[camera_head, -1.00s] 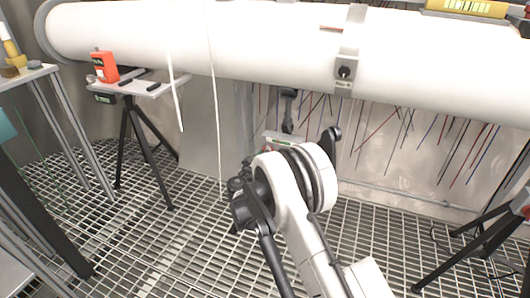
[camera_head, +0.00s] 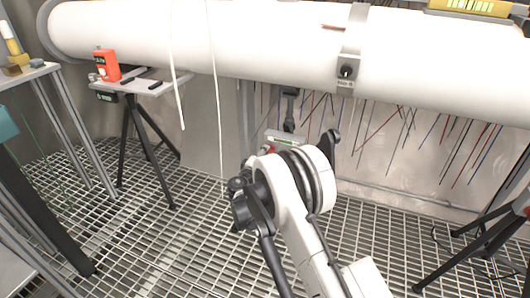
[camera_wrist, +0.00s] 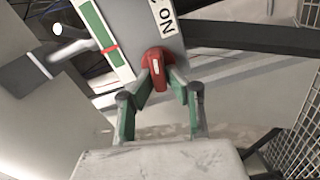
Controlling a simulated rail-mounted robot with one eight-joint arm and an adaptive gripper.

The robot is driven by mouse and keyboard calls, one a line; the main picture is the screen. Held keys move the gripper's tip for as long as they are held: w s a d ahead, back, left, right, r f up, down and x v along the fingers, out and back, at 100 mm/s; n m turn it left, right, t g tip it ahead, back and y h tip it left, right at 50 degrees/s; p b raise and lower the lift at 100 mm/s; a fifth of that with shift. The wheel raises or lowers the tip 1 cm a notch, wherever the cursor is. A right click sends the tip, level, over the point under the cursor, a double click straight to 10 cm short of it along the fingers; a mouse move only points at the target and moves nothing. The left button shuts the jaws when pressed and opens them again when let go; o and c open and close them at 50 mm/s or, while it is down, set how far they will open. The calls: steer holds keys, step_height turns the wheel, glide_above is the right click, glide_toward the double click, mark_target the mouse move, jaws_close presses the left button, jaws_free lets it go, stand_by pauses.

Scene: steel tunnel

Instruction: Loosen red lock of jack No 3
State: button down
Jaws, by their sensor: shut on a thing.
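The red lock (camera_wrist: 158,68) shows in the wrist view as a small red lever at the lower edge of a grey jack body (camera_wrist: 140,22). The jack carries a label starting "No"; its number is cut off by the frame edge. A green and white scale with a red mark is on its left side. My gripper (camera_wrist: 162,80), with green-lined fingers, is shut on the red lock, one finger at each side. In the head view, the jack (camera_head: 285,136) shows partly behind my arm, and my fingers are hidden there.
A large white pipe (camera_head: 220,40) runs across the top. A tripod table (camera_head: 140,86) with an orange device (camera_head: 106,65) stands at left. Thin white cables (camera_head: 215,120) hang nearby. Another black tripod (camera_head: 480,240) is at right. The grating floor (camera_head: 150,240) is mostly clear.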

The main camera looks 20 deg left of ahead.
stand_by(0.3)
steer(key=c, duration=1.7)
jaws_free()
steer(key=shift+c, duration=0.2)
steer(key=shift+s, duration=0.1)
steer(key=s, duration=1.2)
steer(key=shift+a, duration=0.15)
steer(key=shift+w, duration=0.15)
